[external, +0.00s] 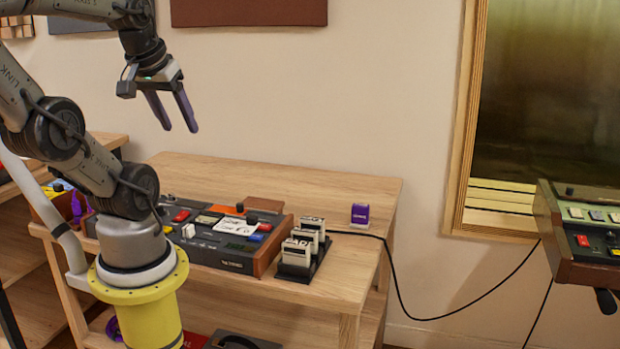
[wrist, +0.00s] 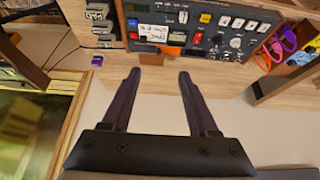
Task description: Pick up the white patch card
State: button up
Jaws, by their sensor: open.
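The white patch card (external: 236,226) has dark handwriting and lies on top of the dark mixing console (external: 222,257) with wooden ends. In the wrist view the card (wrist: 154,33) shows near the top, on the console, beyond my fingertips. My gripper (external: 180,128) hangs high above the left part of the console, up and to the left of the card. Its two dark fingers are spread apart with nothing between them; in the wrist view the gripper (wrist: 159,73) is also empty.
A black rack with several pale labelled blocks (external: 298,252) stands right of the console. A small purple box (external: 360,213) sits behind it, near a black cable. Knobs and coloured buttons surround the card. The wooden table (external: 365,190) is clear at its back right.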

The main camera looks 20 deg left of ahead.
jog(key=n+g, duration=0.4)
jog(key=n, duration=1.4)
send_over(255, 216)
notch_tip(255, 216, down, 9)
jog(key=shift+g, duration=0.8)
jog(key=f, duration=0.7)
jog(key=s+f, duration=0.1)
jog(key=f, duration=0.3)
jog(key=shift+d+f, duration=0.15)
jog(key=shift+f, duration=0.2)
jog(key=shift+w+a+f, duration=0.1)
jog(key=shift+w+f, duration=0.1)
jog(key=shift+f, duration=1.3)
jog(key=shift+w+a+f, duration=0.1)
jog(key=shift+w+f, duration=0.1)
jog(key=shift+f, duration=1.25)
